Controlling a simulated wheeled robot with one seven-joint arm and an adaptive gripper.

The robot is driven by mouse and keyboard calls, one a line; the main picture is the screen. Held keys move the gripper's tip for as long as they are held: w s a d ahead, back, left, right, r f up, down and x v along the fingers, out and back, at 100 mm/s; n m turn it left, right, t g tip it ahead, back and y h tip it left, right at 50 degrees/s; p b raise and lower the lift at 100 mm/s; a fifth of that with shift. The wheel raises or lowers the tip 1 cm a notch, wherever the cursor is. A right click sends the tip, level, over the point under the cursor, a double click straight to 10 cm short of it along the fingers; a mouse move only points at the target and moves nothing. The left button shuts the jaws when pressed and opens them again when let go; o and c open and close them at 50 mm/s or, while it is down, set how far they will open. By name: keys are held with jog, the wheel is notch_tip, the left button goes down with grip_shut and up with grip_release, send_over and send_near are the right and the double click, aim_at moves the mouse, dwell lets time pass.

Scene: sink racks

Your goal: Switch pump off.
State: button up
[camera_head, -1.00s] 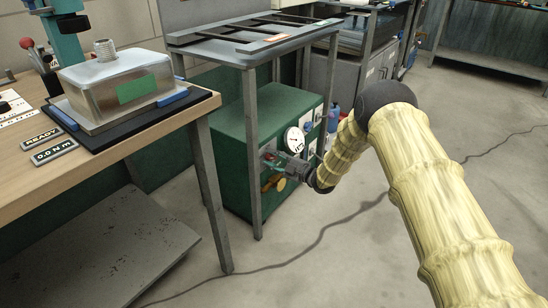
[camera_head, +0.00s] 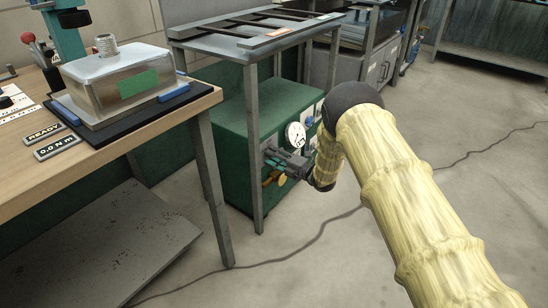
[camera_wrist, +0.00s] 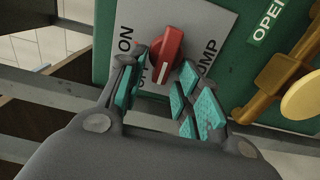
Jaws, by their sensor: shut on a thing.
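The red pump knob (camera_wrist: 168,55) sits on a grey plate (camera_wrist: 190,22) lettered ON and PUMP in the wrist view. Other lettering beside the knob is partly hidden by a finger. The knob has a white mark near its lower end in that view. My gripper (camera_wrist: 163,73) has its teal-padded fingers on either side of the knob and is shut on it. In the head view my gripper (camera_head: 284,163) is at the front of the green cabinet (camera_head: 240,140), below the gauge, and hides the knob.
A brass valve with a yellow handle (camera_wrist: 301,98) is right of the knob, near an OPEN label (camera_wrist: 268,20). A white dial gauge (camera_head: 295,135) is above my gripper. A grey table leg (camera_head: 253,150) stands close on the left. A cable crosses the floor.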

jog(key=shift+a+f, duration=0.1)
dwell(0.3)
jog(key=o, duration=1)
jog(key=v, duration=1.2)
